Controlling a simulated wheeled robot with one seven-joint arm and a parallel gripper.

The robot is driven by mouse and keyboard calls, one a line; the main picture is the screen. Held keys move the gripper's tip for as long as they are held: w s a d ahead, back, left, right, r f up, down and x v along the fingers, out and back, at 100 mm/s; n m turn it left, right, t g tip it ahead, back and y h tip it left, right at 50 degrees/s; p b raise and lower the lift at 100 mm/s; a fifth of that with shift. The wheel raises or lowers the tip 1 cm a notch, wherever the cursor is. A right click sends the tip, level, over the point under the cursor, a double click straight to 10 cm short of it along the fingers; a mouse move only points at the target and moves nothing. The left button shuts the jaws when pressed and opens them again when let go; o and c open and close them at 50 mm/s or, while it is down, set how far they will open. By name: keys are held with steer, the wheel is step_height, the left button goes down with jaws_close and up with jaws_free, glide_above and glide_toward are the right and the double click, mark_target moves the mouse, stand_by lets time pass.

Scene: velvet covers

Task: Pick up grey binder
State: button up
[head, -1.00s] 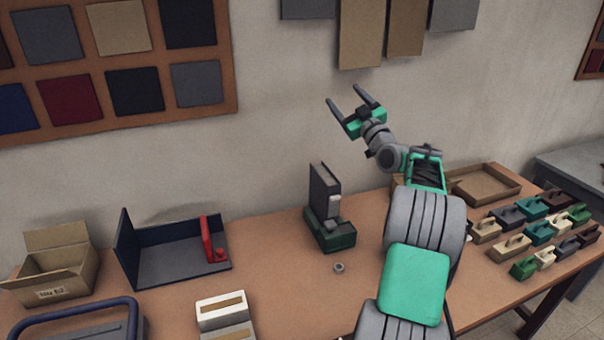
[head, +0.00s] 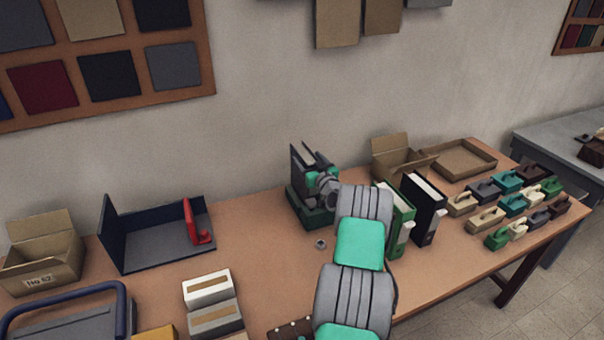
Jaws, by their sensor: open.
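A dark grey binder (head: 297,164) stands upright in a dark green block-like holder (head: 303,211) near the back of the table. My gripper (head: 311,163) is at the binder's upper part, with its fingers open. The gripper and wrist cover much of the binder's right side. I cannot tell whether the fingers touch it or straddle it.
A green binder (head: 401,222) and a black binder (head: 424,208) stand right of my arm. An open carton (head: 393,158) and a shallow tray (head: 460,160) are behind them. Several small handled blocks (head: 486,218) sit at right. A blue corner stand (head: 160,245) is left.

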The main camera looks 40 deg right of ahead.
steer(key=shift+w+d, duration=0.2)
steer(key=shift+w, duration=0.45)
steer(key=shift+s, duration=0.1)
steer(key=shift+c, duration=0.2)
jaws_close()
steer(key=shift+r, duration=0.15)
